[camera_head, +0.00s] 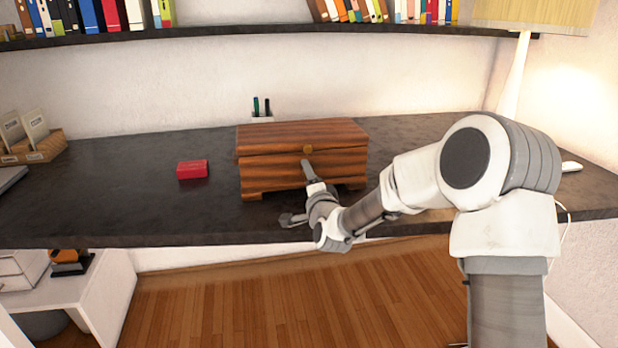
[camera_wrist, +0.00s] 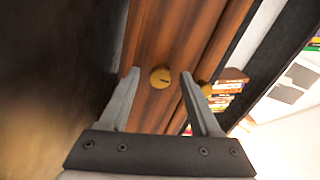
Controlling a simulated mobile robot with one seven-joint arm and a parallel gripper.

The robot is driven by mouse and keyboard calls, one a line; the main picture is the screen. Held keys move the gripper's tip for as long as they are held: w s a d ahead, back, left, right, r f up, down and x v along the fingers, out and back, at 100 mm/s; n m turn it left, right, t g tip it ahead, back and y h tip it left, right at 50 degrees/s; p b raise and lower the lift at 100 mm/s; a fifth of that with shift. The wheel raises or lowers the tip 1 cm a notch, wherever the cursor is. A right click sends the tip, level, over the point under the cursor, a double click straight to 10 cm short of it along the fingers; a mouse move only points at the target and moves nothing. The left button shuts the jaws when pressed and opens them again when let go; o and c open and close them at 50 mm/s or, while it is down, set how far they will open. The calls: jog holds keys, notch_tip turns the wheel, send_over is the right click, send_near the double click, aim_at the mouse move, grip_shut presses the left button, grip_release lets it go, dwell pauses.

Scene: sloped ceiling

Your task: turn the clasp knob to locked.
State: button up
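A reddish-brown striped wooden box (camera_head: 270,168) stands closed on the dark desk, with a brass piece (camera_head: 308,149) at its lid's front edge. In the wrist view, a round brass knob (camera_wrist: 161,77) with a short dark mark sits on the wood between my fingertips. A second brass piece (camera_wrist: 206,89) shows partly behind the right finger. My gripper (camera_wrist: 160,74) is open, with a gap on both sides of the knob. In the head view my gripper (camera_head: 300,194) is in front of the box, and the knob is hidden there.
A small red box (camera_head: 192,169) lies left of the wooden box. A pen holder (camera_head: 262,119) stands behind it. A wooden card holder (camera_head: 34,150) is at the far left and a lamp (camera_head: 515,75) at the right. The dark desk (camera_head: 130,205) is clear at front left.

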jog(key=p+v, duration=0.2)
jog(key=v, duration=1.5)
jog(key=shift+s, duration=0.2)
jog(key=shift+r, duration=0.15)
